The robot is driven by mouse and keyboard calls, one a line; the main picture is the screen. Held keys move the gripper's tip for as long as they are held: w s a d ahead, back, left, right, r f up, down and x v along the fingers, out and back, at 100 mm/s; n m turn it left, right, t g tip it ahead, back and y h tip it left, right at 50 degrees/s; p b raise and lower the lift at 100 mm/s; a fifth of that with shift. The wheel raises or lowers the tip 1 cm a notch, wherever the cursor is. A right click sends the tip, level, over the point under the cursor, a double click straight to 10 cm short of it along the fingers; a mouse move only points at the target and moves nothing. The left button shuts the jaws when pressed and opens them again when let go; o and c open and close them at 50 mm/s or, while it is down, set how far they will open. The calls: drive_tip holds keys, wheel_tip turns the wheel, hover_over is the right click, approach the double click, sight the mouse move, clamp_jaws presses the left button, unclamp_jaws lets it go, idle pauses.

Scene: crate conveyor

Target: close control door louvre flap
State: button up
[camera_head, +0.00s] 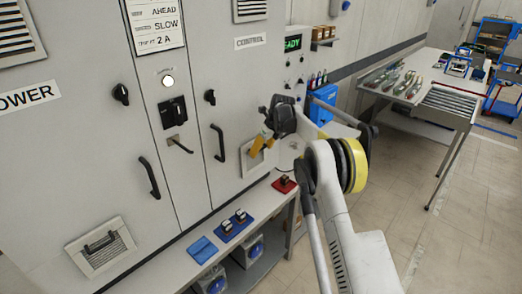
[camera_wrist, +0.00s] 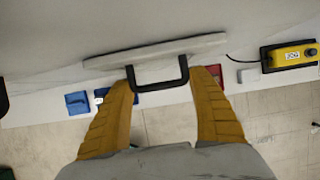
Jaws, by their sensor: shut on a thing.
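The control door (camera_head: 228,85) is a pale grey cabinet door under a CONTROL sign, with a black bar handle. Its louvre flap (camera_head: 249,166) is low on the door in the head view, mostly hidden by my gripper (camera_head: 258,144). In the wrist view the flap (camera_wrist: 155,51) is a light plate seen nearly edge-on, with a black U-shaped handle (camera_wrist: 158,86). I cannot tell how far the flap stands off the door.
A bench with blue trays (camera_head: 203,250) and a red tray (camera_head: 284,184) runs below the doors. The power door's louvre flap (camera_head: 101,247) is at lower left.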

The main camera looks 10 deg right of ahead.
drive_tip(key=shift+w+d+r, duration=0.1)
drive_tip(key=o, duration=1.2)
drive_tip(key=shift+w, duration=0.1)
drive_tip(key=v, duration=1.2)
